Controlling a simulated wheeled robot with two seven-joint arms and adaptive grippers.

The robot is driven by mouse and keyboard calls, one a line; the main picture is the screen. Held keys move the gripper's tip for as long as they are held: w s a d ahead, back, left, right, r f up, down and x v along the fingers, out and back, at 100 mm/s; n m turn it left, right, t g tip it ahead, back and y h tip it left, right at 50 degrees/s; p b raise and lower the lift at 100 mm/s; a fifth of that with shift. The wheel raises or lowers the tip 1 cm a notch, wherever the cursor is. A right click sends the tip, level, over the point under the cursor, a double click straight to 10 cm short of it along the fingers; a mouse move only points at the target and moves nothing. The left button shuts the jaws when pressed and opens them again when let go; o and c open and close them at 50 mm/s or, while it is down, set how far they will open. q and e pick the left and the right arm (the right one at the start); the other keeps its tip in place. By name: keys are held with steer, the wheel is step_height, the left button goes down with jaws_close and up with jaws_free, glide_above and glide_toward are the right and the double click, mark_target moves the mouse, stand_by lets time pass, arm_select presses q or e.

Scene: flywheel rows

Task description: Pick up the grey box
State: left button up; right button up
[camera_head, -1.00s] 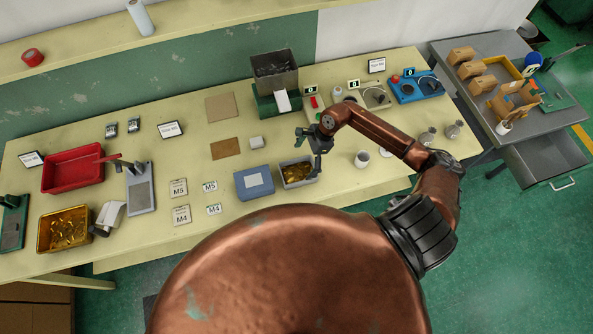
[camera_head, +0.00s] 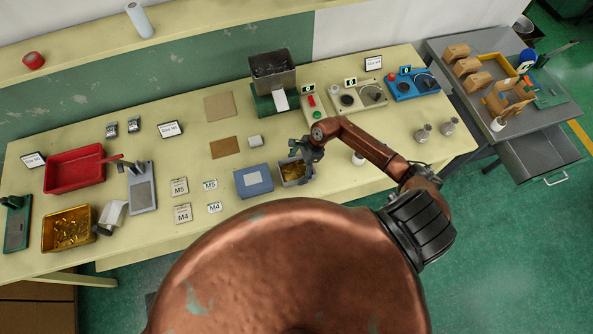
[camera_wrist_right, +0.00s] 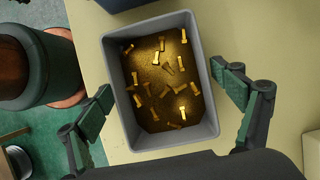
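The grey box (camera_head: 283,178) stands on the table in the head view, to the right of the blue box. It is an open bin holding several small brass-coloured pieces, and it fills the middle of the right wrist view (camera_wrist_right: 209,105). My right gripper (camera_head: 303,158) is at the box's right and back side in the head view and covers part of it. In the right wrist view my right gripper (camera_wrist_right: 166,100) is open, with one finger on each side of the box. A gap shows between the right finger and the box wall; the left finger is close to the wall. My left gripper is not in view.
The blue box (camera_head: 254,182) stands close to the left of the grey box. A small white block (camera_head: 256,141) and a brown square (camera_head: 225,147) lie behind. A white cup (camera_head: 358,159) is partly hidden by my right arm. The table front by the box is clear.

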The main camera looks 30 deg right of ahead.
steer(key=c, duration=1.7)
steer(key=shift+w+r, duration=0.1)
steer(key=shift+c, duration=0.7)
